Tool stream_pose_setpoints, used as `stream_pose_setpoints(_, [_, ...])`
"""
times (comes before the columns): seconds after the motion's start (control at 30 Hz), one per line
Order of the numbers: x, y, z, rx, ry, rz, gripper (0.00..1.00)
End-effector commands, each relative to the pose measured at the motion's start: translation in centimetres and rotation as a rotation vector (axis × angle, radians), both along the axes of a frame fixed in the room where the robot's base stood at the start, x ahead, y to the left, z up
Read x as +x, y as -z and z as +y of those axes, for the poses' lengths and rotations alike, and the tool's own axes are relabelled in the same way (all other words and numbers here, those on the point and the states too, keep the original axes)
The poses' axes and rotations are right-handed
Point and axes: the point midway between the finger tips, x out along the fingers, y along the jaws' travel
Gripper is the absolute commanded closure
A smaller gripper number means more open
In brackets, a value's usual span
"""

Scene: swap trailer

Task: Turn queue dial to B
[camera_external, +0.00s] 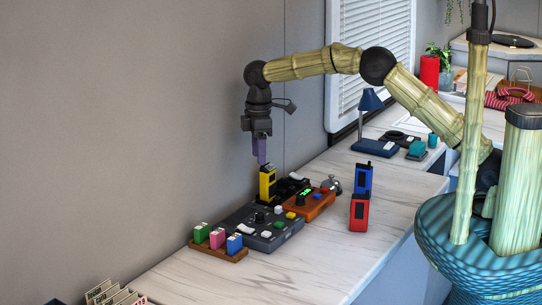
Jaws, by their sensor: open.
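My gripper (262,160) points straight down above the back of the counter. Its purple fingers end just above or behind a yellow handheld device (268,184); I cannot tell whether they touch it. The gripper is open, with nothing visible between its fingers. A dark grey control panel (258,240) lies in front, with a black knob (260,216), a white lever and small coloured buttons. An orange box (318,208) beside it carries a green display and a dark knob (300,199). Labels are too small to read, so I cannot tell which knob is the queue dial or its setting.
A wooden rack (219,249) holds green, pink and blue blocks left of the panel. Blue (363,179) and red (359,212) handheld devices stand at the right. A silver bell (332,184) sits behind the orange box.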

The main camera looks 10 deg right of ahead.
Motion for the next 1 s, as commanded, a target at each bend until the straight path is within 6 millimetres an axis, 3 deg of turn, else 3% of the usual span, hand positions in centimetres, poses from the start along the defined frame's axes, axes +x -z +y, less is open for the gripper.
stream_pose_setpoints(0.17, [0.0, 0.2, 0.0, 0.000, 0.002, 0.000, 0.53])
stream_pose_setpoints(0.37, [0.0, 2.1, -0.1, -0.003, 0.003, 0.002, 0.53])
stream_pose_setpoints(1.0, [0.0, 13.2, -0.1, -0.003, 0.003, 0.002, 0.53])
